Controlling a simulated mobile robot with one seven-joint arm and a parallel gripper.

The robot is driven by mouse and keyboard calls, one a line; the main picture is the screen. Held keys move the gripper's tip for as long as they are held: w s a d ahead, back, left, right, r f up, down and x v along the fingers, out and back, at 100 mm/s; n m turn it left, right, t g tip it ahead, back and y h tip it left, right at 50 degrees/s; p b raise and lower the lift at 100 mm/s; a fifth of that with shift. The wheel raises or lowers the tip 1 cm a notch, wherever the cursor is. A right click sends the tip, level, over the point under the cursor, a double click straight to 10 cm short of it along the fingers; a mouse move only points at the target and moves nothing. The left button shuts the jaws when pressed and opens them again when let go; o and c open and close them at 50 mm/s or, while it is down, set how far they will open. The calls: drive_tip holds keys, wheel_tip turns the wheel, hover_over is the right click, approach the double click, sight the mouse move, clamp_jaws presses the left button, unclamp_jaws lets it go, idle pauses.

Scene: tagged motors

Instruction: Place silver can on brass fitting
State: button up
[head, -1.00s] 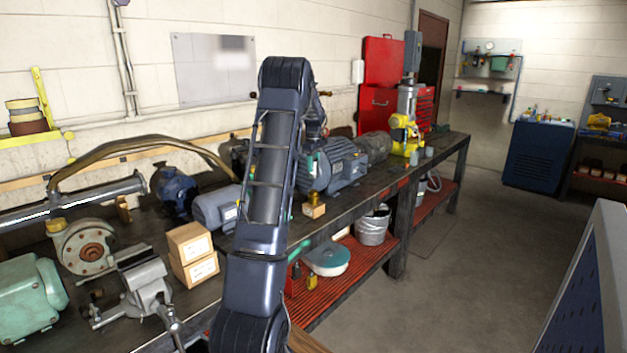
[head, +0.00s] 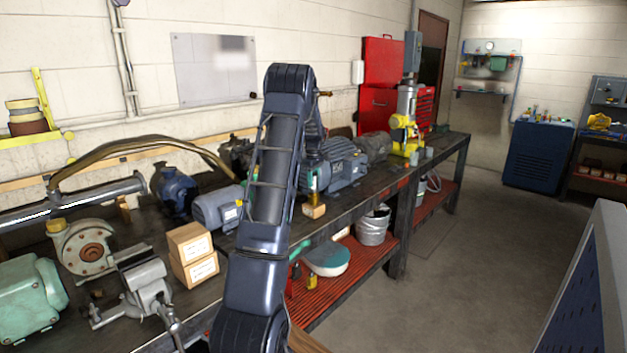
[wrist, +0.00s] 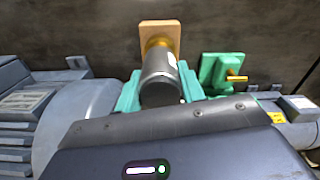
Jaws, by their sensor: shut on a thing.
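The silver can (wrist: 160,78) is a dark grey metallic cylinder held between the green fingers of my gripper (wrist: 160,92) in the wrist view. The brass fitting (wrist: 156,42) shows just beyond the can's end, on a square wooden block (wrist: 159,29). The can overlaps it in this view and hides part of it; I cannot tell whether they touch. In the head view the wooden block (head: 314,211) sits near the bench's front edge. My arm hides much of the gripper and can there.
A green part with a brass pin (wrist: 222,72) is close to the right of the can. A large grey-blue motor (head: 342,165) stands close by on the bench (head: 375,188). Cardboard boxes (head: 192,252) and a vise (head: 145,285) are at the near left.

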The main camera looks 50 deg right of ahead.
drive_tip(key=o, duration=1)
